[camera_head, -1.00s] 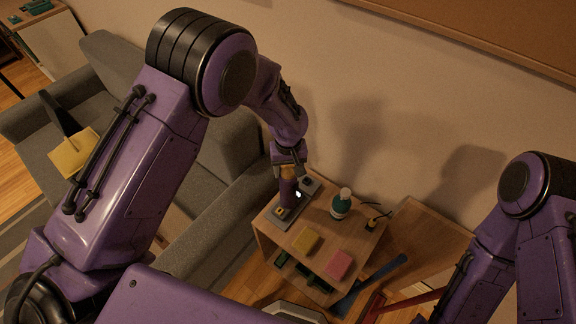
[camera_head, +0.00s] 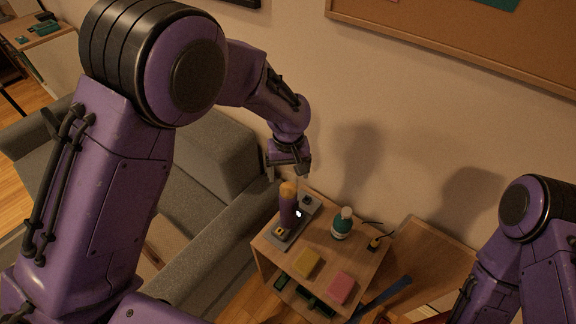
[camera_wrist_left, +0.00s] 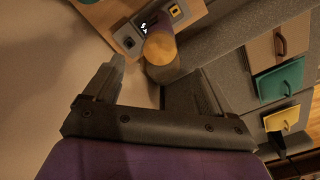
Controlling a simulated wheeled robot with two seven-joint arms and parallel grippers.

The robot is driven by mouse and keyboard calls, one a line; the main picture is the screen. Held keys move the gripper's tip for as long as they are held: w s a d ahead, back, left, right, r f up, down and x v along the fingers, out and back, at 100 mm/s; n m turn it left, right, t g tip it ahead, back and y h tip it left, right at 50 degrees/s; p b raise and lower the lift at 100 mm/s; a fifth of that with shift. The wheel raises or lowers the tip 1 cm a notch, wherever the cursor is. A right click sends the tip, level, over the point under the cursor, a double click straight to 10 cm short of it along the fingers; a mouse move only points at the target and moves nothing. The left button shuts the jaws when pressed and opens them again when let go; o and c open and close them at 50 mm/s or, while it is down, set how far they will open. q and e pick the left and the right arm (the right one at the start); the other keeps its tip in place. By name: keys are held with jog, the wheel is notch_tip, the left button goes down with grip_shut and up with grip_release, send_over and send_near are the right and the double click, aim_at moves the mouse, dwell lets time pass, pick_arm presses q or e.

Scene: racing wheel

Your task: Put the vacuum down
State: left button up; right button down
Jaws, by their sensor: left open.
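The vacuum (camera_head: 289,212) is a purple handheld body with an orange-yellow top. It stands upright on a grey base plate (camera_head: 307,215) on the small wooden table. In the left wrist view its round yellow end (camera_wrist_left: 161,48) faces the camera, just beyond the fingers. My left gripper (camera_head: 288,175) is open and empty, above the vacuum and apart from it. Its two spread fingers also show in the left wrist view (camera_wrist_left: 160,70). My right arm is at the right edge of the head view, and its gripper is not visible.
On the wooden table (camera_head: 318,262) are a teal bottle (camera_head: 343,223), a yellow block (camera_head: 307,262), a pink block (camera_head: 341,287) and a small yellow-black item (camera_head: 377,243). A grey sofa (camera_head: 205,220) stands to the left. The wall is close behind the table.

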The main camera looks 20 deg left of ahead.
pick_arm(q)
notch_tip(320, 180, up, 5)
jog(key=shift+f, duration=0.2)
